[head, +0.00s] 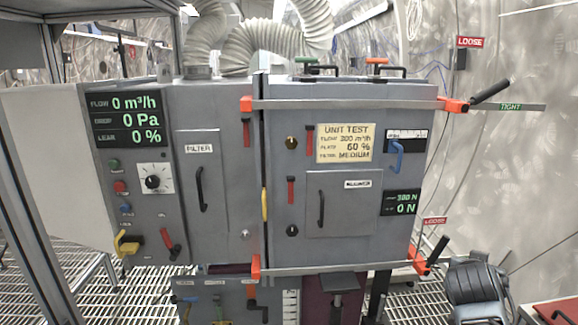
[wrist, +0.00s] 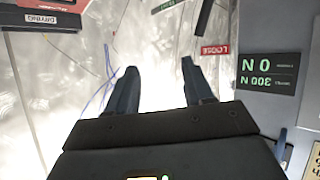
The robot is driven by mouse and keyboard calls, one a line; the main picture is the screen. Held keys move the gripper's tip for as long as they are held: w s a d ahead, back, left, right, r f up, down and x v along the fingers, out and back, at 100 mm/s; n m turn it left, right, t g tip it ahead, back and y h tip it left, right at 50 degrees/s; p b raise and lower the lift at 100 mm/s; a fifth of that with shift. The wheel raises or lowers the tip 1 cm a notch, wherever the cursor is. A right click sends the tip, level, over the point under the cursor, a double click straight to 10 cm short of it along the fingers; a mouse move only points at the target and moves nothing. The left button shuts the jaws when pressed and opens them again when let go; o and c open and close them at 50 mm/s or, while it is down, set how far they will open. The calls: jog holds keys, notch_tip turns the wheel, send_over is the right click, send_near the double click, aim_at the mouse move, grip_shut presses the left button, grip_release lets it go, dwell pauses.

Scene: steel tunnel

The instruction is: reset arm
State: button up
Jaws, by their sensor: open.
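My gripper (wrist: 158,78) shows in the wrist view with its two dark fingers apart and nothing between them. Behind the fingers is the pale, scuffed wall. The wrist picture is upside down, and the grey cabinet's force display (wrist: 268,78) reading 0 N and 300 N is at its right side. In the head view a dark grey part of my arm is low at the right, beside the cabinet; the fingers cannot be made out there.
The grey test cabinet (head: 230,120) fills the middle, with orange-ended clamp bars (head: 340,104) and black handles (head: 490,91) jutting right. Loose tags (head: 470,42) hang on the right wall. A red-topped surface (head: 556,310) is at lower right. Grated floor (head: 130,290) shows at lower left.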

jog(key=s+a+f+n+t+y, duration=0.15)
jog(key=s+a+f, duration=0.25)
jog(key=s, duration=0.5)
jog(key=s+a+f+n+t+y, duration=0.1)
jog(key=s+a+f+n+y, duration=0.25)
jog(key=s, duration=0.55)
jog(key=s+a+f+n+t, duration=0.1)
jog(key=s+a+f, duration=0.45)
jog(key=s, duration=0.35)
jog(key=s+a+r+y, duration=0.1)
jog(key=s+a+r, duration=0.1)
jog(key=s+r, duration=0.3)
jog(key=s+a+r+n+t+y, duration=0.1)
jog(key=s+a+r, duration=0.2)
jog(key=s, duration=0.7)
jog(key=s+a+r+t+y, duration=0.1)
jog(key=s+a+r, duration=0.2)
jog(key=s+r, duration=0.3)
jog(key=shift+s+r+y, duration=0.4)
jog(key=shift+s, duration=0.75)
